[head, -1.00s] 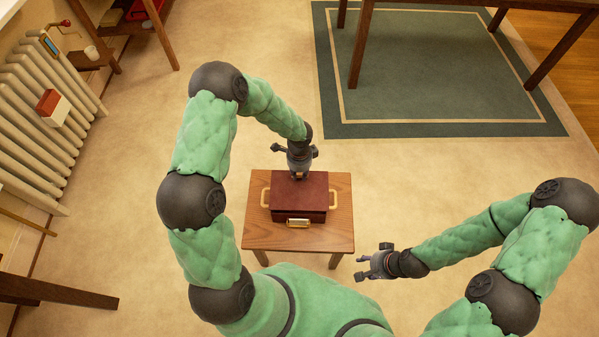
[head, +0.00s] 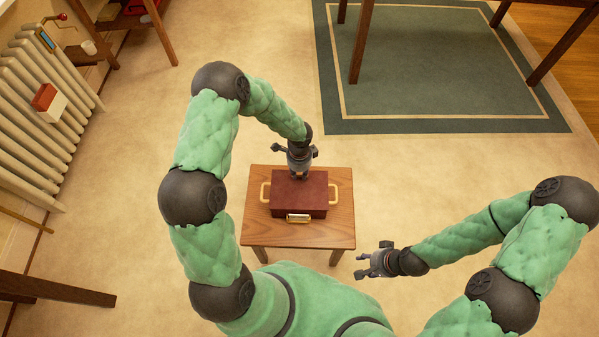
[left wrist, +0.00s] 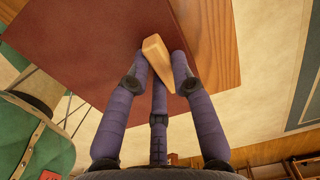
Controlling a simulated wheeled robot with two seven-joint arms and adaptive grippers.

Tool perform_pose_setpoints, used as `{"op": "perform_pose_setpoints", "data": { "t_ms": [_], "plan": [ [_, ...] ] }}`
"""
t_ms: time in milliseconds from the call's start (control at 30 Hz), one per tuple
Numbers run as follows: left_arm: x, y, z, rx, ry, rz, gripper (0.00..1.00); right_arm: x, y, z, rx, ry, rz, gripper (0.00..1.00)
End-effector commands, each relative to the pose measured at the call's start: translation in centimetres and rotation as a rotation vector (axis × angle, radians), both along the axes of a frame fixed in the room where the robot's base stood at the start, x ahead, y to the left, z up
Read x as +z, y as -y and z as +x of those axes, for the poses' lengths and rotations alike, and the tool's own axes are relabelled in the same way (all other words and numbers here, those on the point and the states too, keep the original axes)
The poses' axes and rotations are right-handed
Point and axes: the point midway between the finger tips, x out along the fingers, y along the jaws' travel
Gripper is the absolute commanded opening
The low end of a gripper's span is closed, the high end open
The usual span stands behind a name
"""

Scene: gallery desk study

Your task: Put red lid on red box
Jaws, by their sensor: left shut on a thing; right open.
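The dark red lid (head: 300,190) is on top of the red box (head: 310,213), lined up with it; I cannot tell whether a thin gap is left. The box stands on a small wooden table (head: 338,232), with pale handles at both sides and a pale plate in front. My left gripper (head: 299,173) is above the middle of the lid, shut on its wooden knob. In the left wrist view the fingers (left wrist: 160,82) close around the knob (left wrist: 155,58) over the red lid top (left wrist: 80,60). My right gripper (head: 363,265) is open and empty, right of the table's front corner.
A white radiator (head: 45,115) with a red and white box (head: 49,102) on it stands at the left. A larger table's legs (head: 356,60) stand over a green rug (head: 440,70) at the back. The floor around the small table is mostly clear.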

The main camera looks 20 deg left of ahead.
Motion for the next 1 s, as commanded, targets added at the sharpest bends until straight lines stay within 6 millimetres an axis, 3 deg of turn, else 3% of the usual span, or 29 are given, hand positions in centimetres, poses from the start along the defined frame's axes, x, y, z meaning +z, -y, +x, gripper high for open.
{"op": "perform_pose_setpoints", "data": {
  "t_ms": [100, 133, 200, 233, 667, 1000],
  "plan": [
    [0.0, 0.0, 0.0, 0.000, 0.000, 0.000, 0.00, 0.0, 0.0, 0.0, 0.000, 0.000, 0.000, 0.44],
    [0.0, 0.0, 0.0, 0.000, 0.000, 0.000, 0.30, 0.0, 0.0, 0.0, 0.000, 0.000, 0.000, 0.44],
    [0.0, 0.0, 0.0, 0.000, 0.000, 0.000, 0.49, 0.0, 0.0, 0.0, 0.000, 0.000, 0.000, 0.44],
    [0.0, 0.0, 0.0, 0.000, 0.000, 0.000, 0.52, 0.0, 0.0, 0.0, 0.000, 0.000, 0.000, 0.44],
    [0.8, 0.0, 0.0, 0.001, 0.001, 0.000, 0.52, 0.0, 0.0, 0.0, 0.000, 0.000, 0.000, 0.44],
    [6.9, 0.0, 0.1, 0.001, 0.005, 0.001, 0.52, 0.0, 0.0, 0.0, 0.000, 0.000, 0.000, 0.44]
  ]
}}
